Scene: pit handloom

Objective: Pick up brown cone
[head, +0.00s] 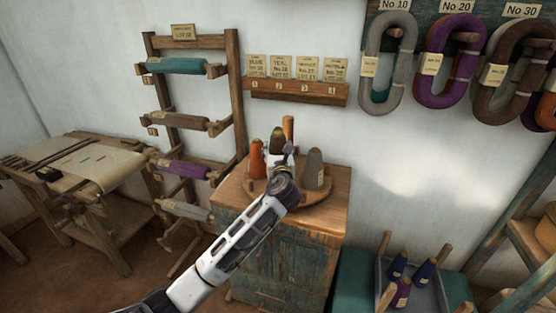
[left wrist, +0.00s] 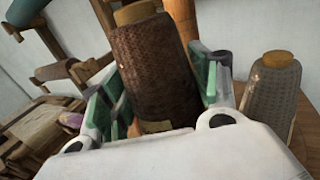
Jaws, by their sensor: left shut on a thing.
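The brown cone (left wrist: 152,68) stands large in the left wrist view, a dark brown wound cone with a tan top and a pale label low on its side. It sits between the two green-padded fingers of my left gripper (left wrist: 158,95), which is shut on it. In the head view the brown cone (head: 277,142) shows only its upper part above my gripper and arm. My left gripper (head: 283,162) is over the round wooden tray (head: 318,193) there. Whether the cone's base touches the tray is hidden. My right gripper is not in view.
An orange cone (head: 257,160) stands close left of my gripper and a grey cone (head: 315,170) close right. A wooden post (head: 289,130) rises behind. The tray is on a worn cabinet (head: 275,255). A spool rack (head: 190,125) stands left, and a crate with dark cones (head: 412,285) lower right.

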